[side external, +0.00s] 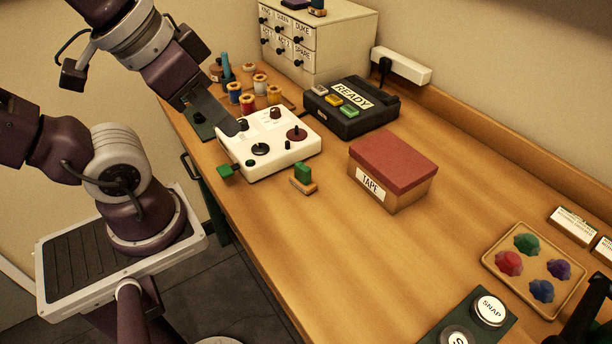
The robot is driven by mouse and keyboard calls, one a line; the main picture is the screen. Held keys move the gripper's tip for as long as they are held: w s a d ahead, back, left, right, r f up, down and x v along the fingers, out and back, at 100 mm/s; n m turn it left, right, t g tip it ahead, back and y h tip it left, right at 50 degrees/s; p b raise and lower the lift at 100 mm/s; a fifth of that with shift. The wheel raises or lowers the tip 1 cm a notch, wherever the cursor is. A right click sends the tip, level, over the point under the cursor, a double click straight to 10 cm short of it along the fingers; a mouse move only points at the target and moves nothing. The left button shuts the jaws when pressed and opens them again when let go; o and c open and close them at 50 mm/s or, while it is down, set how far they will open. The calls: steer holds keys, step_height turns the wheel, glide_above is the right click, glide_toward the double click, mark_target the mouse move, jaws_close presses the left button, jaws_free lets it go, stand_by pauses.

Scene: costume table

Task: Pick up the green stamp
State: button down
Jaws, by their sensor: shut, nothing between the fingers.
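A small block with a green upper part and a wooden-coloured base (303,176) stands on the table, just in front of the white control box. It looks like the green stamp. My gripper (238,129) is shut and empty. It points down at the back left corner of the white control box (283,156), well to the left of and behind the green stamp. I cannot tell whether the fingertips touch the box. Nothing hides the stamp.
A red-lidded box labelled TAPE (391,167) stands right of the stamp. A black READY box (370,117) and thread spools (248,103) are behind. A green piece (226,171) sticks out at the control box's left. The table front of the stamp is clear.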

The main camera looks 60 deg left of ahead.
stand_by(0.3)
steer(key=c, duration=1.2)
jaws_free()
steer(key=shift+o, duration=0.2)
